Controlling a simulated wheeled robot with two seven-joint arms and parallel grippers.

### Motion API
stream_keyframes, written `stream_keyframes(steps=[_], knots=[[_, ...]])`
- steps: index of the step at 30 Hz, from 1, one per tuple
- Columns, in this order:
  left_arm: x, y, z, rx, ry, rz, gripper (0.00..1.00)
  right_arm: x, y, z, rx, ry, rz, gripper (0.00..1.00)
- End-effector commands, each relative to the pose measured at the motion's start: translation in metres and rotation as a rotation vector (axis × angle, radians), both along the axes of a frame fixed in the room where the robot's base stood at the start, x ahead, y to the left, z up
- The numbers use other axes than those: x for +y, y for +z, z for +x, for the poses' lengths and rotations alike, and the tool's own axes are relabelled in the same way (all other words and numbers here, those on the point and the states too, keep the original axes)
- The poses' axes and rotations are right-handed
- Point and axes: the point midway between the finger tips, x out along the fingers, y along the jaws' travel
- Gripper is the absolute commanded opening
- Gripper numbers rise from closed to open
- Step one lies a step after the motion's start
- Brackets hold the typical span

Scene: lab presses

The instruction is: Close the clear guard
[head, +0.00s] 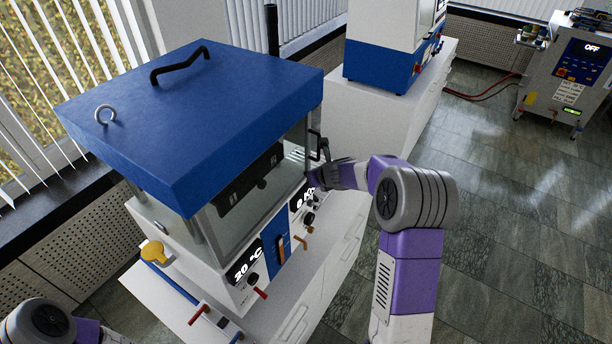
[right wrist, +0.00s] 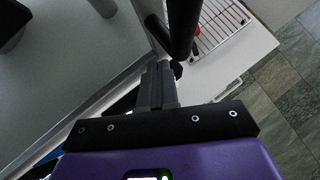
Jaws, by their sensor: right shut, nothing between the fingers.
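The press has a blue top (head: 200,110) with clear panels below it. The clear guard (head: 297,145) is at the press's right side in the head view, with a black handle (head: 316,146) on its outer edge. I cannot tell how far the guard stands open. My right gripper (head: 314,174) is shut and empty, just below the handle, at the guard's edge. In the right wrist view the shut fingers (right wrist: 160,85) point at the dark handle bar (right wrist: 184,28), very close; contact is unclear. My left gripper is out of view.
Below the guard are the control panel with a temperature display (head: 245,263), small coloured levers and a yellow knob (head: 154,252). A wire rack (right wrist: 218,28) lies beyond the handle. A second press (head: 385,60) stands behind. The tiled floor (head: 500,210) at the right is clear.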

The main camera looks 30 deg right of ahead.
Motion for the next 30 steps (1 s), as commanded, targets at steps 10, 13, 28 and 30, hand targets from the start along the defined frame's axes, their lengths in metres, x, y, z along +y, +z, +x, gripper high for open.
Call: stream_keyframes(steps=[10,13,28,30], knots=[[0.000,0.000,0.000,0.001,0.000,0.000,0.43,0.004,0.005,0.005,-0.012,0.001,0.004,0.00],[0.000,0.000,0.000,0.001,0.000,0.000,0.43,0.005,0.005,0.006,-0.014,0.003,0.004,0.00],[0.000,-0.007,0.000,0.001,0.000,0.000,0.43,-0.015,0.010,-0.026,-0.012,0.009,0.001,0.00],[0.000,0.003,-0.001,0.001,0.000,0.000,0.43,-0.022,0.026,-0.037,-0.011,0.009,0.000,0.00]])
